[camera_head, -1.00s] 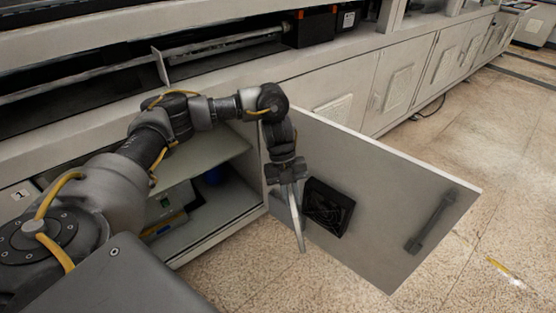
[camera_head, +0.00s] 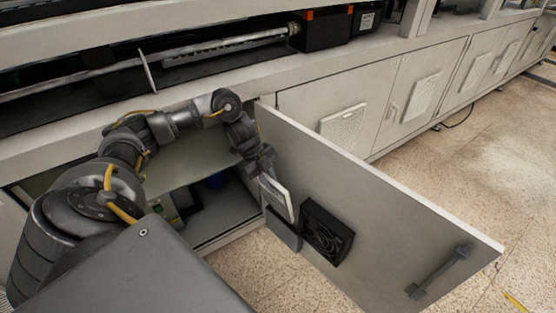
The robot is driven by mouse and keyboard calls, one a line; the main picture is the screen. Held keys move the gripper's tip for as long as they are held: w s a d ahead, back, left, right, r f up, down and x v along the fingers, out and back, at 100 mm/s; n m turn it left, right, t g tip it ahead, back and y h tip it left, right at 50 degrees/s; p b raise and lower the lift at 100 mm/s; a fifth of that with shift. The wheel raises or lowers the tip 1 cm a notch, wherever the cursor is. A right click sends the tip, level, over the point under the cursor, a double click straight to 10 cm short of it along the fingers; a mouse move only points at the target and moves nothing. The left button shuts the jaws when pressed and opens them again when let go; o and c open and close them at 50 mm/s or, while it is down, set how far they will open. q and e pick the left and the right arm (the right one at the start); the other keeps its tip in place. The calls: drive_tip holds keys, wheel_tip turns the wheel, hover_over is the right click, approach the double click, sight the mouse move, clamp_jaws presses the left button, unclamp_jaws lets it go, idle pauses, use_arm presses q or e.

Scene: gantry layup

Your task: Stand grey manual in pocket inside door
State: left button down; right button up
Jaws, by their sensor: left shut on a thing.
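The cabinet door (camera_head: 385,225) stands open, its inner face towards me. A small grey pocket (camera_head: 284,234) is on that face, near the hinge side. My left gripper (camera_head: 266,178) is shut on the light grey manual (camera_head: 278,201), gripping its upper end. The manual hangs slightly tilted above the pocket, with its lower edge at the pocket's mouth. I cannot tell whether that edge is inside the pocket or just over it. The fingertips are partly hidden by the angle. My right gripper is not in view.
A black fan unit (camera_head: 326,232) sits on the door right beside the pocket. A door handle (camera_head: 440,270) is near the far edge. The open cabinet has a shelf (camera_head: 190,160) and a few items below it. The floor (camera_head: 480,165) to the right is clear.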

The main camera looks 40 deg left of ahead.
use_arm(q)
drive_tip(key=shift+w, duration=0.3)
drive_tip(key=shift+s, duration=0.1)
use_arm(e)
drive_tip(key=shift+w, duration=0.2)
use_arm(q)
drive_tip(key=shift+r, duration=0.1)
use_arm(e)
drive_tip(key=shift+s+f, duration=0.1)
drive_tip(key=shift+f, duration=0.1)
